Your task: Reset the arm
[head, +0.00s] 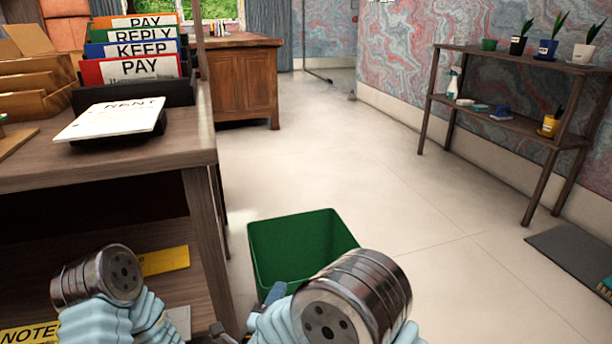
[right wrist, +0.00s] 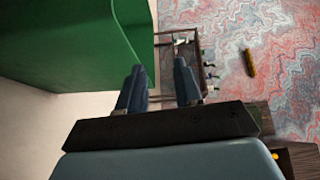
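My right arm (head: 355,300) reaches in at the bottom middle of the head view, in front of the green bin. My right gripper (head: 248,312) shows only in small part beside that arm. In the right wrist view, the right gripper (right wrist: 158,88) has its two fingers apart with nothing between them. My left arm (head: 100,285) is at the lower left, in front of the desk's lower part. The left gripper's fingers are not visible.
A green bin (head: 300,245) stands on the floor; its wall is close to the right gripper (right wrist: 65,40). The wooden desk (head: 150,195) at left holds a letter stack (head: 110,118) and a file holder (head: 180,92). A plant shelf (head: 500,122) stands right. The middle floor is clear.

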